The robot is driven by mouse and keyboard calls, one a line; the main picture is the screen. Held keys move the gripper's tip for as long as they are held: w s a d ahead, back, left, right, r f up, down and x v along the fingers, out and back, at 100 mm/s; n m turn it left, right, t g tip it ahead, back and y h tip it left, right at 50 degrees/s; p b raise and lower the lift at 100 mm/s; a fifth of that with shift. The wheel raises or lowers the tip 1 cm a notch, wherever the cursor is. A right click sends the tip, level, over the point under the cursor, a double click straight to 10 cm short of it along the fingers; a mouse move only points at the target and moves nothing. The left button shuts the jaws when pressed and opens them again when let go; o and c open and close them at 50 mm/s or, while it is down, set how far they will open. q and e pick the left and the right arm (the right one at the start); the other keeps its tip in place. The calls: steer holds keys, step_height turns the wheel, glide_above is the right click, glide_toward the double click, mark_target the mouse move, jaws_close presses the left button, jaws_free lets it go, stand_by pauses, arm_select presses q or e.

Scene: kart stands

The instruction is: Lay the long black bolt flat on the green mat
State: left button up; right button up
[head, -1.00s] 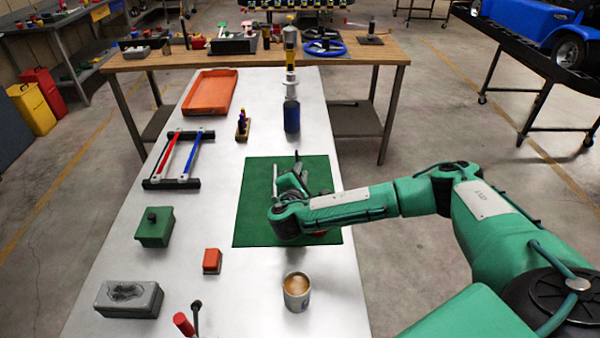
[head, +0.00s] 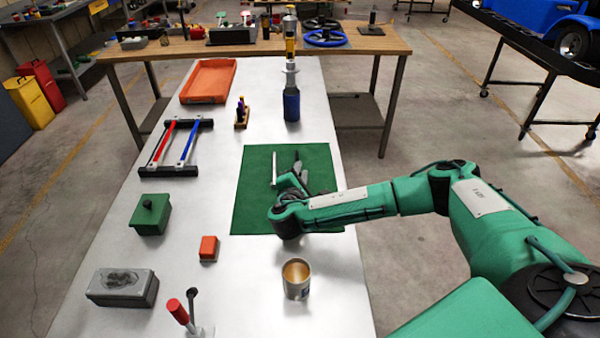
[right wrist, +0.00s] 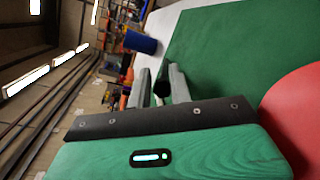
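The green mat (head: 256,200) lies flat on the pale table. My right gripper (head: 299,174) is over the mat, pointing away from me. In the right wrist view the gripper's two grey fingers (right wrist: 161,86) stand on either side of a dark round piece that looks like the black bolt (right wrist: 161,92). The bolt (head: 297,156) shows in the head view as a thin dark piece at the fingertips. Most of it is hidden, and I cannot tell if it touches the mat. My left gripper is not in view.
A red round thing (right wrist: 298,112) is close by in the wrist view. A can (head: 296,281) stands in front of the mat, a blue bottle (head: 291,104) behind it. An orange box (head: 209,248) is front left.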

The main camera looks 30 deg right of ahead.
steer(key=o, duration=0.3)
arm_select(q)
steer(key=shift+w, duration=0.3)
arm_select(e)
steer(key=shift+o, duration=0.3)
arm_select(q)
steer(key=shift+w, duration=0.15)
arm_select(e)
steer(key=shift+r, duration=0.1)
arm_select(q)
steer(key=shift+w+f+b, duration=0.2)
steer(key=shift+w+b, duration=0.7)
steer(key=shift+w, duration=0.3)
arm_select(e)
step_height(320, 180, up, 20)
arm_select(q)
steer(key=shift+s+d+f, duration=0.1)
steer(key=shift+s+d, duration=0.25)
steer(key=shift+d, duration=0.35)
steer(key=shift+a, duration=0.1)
